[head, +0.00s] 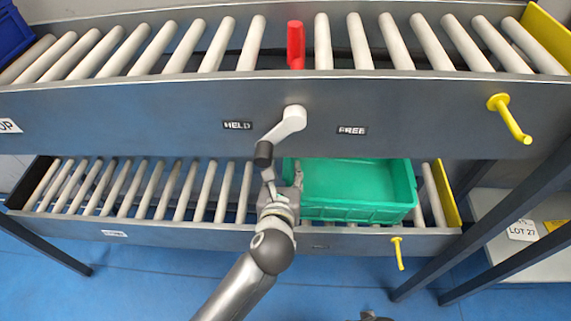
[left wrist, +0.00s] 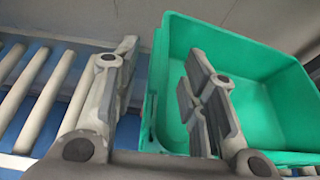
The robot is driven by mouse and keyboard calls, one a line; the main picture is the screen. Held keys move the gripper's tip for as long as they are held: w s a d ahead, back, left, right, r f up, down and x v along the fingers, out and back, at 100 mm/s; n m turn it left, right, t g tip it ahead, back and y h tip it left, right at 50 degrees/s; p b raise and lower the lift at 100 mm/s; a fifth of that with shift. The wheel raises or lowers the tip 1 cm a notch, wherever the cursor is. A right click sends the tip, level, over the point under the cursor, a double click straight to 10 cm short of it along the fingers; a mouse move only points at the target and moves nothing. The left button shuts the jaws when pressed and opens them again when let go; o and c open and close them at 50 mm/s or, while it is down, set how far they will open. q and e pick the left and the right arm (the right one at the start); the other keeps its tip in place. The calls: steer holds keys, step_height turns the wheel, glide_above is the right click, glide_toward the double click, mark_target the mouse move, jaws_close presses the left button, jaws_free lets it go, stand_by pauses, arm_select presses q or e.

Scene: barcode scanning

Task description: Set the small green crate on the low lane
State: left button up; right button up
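The small green crate (head: 345,182) is upright on the rollers of the low lane (head: 150,225), toward its right end. It looks empty. My left gripper (head: 286,178) is at the crate's left end. In the left wrist view the two fingers of my left gripper (left wrist: 163,62) are spread apart, one outside the left wall of the crate (left wrist: 265,52) and one inside it. A gap shows between the fingers and the wall. The crate's underside is hidden. My right gripper is not in view.
The upper lane (head: 300,98) runs above, with a red stop (head: 296,45) among its rollers. A white lever (head: 288,122) sits between the HELD and FREE labels, pointing down-left. Yellow hooks (head: 510,118) stick out at right. The low lane's left rollers are clear.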

arm_select(q)
steer(key=v, duration=0.7)
steer(key=shift+s+r, duration=0.15)
steer(key=shift+s, duration=0.2)
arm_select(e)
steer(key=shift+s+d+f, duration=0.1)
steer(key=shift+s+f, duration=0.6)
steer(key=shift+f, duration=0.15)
